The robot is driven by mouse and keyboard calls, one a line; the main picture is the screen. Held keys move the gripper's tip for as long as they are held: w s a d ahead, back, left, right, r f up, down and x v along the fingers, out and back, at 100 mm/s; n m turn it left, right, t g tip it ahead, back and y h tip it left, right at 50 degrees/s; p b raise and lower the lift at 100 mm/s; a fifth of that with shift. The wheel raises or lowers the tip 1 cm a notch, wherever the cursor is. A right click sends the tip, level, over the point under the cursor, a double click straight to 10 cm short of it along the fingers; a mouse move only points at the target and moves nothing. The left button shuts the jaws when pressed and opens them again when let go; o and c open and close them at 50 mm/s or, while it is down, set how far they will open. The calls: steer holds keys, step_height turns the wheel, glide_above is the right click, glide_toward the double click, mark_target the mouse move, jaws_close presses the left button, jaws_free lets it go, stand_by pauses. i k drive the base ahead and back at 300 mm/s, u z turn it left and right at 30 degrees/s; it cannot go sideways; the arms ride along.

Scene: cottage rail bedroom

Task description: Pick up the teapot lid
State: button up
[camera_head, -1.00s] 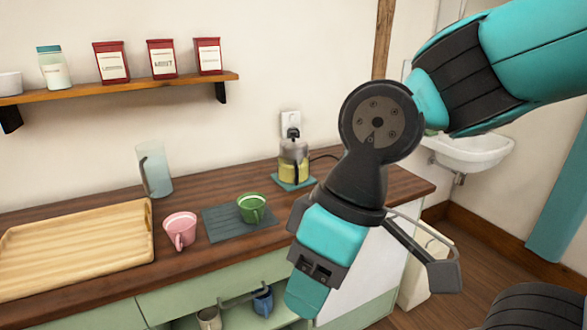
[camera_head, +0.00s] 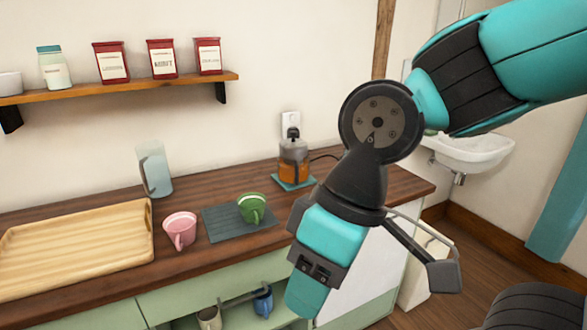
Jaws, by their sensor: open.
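A glass pot (camera_head: 293,163) with orange liquid stands on a small teal mat (camera_head: 291,183) at the back of the wooden counter. It looks like the teapot. A separate lid cannot be made out at this size. My gripper (camera_head: 372,284) hangs in front of the counter's right end, to the right of and nearer than the pot. It is open, and nothing shows held in it. My arm hides part of the counter behind it.
A green mug (camera_head: 251,208) on a dark mat (camera_head: 222,223), a pink mug (camera_head: 180,229), a glass pitcher (camera_head: 155,172) and a wooden tray (camera_head: 80,252) occupy the counter (camera_head: 205,197). A wall shelf (camera_head: 130,87) holds several containers. A white sink (camera_head: 470,151) is behind my arm.

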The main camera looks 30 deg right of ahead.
mark_target(291, 149)
steer(key=u, duration=0.05)
steer(key=k, duration=0.5)
steer(key=z, duration=1)
steer(key=i, duration=1.55)
steer(key=u, duration=0.3)
